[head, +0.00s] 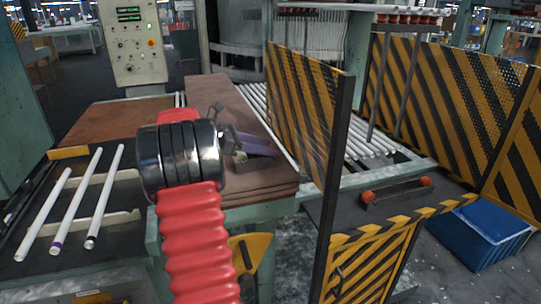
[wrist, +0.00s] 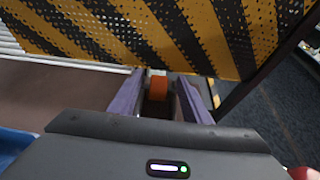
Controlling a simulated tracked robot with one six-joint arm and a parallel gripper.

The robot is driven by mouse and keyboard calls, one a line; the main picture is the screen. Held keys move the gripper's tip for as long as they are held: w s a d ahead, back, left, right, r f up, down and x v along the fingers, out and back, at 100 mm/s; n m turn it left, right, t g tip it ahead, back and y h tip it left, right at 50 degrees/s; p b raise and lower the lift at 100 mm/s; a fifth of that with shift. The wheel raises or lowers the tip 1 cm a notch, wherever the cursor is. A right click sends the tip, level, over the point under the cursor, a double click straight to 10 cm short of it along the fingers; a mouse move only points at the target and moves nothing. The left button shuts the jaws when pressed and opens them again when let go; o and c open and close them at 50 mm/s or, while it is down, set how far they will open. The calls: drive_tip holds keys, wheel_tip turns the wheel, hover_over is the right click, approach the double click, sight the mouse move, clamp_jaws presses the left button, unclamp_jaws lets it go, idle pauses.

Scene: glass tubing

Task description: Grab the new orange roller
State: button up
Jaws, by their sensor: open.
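The orange roller (wrist: 158,90) shows in the wrist view between the two purple fingers of my gripper (wrist: 161,78), near their tips. A pale piece sits at its far end. The fingers stand apart, with a visible gap on the roller's left and a dark area on its right. I cannot tell whether either finger touches it. In the head view my gripper (head: 262,148) is over the brown tabletop (head: 205,90), close to the striped fence. The roller between the fingers does not show there.
A striped perforated fence (head: 305,105) stands right beside my gripper, with a dark post (head: 338,150) at its end. White tubes (head: 75,200) lie at left.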

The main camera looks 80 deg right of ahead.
drive_tip(key=shift+c, duration=0.4)
clamp_jaws()
drive_tip(key=shift+r, duration=0.15)
wheel_tip(320, 180, up, 10)
idle(0.7)
idle(0.4)
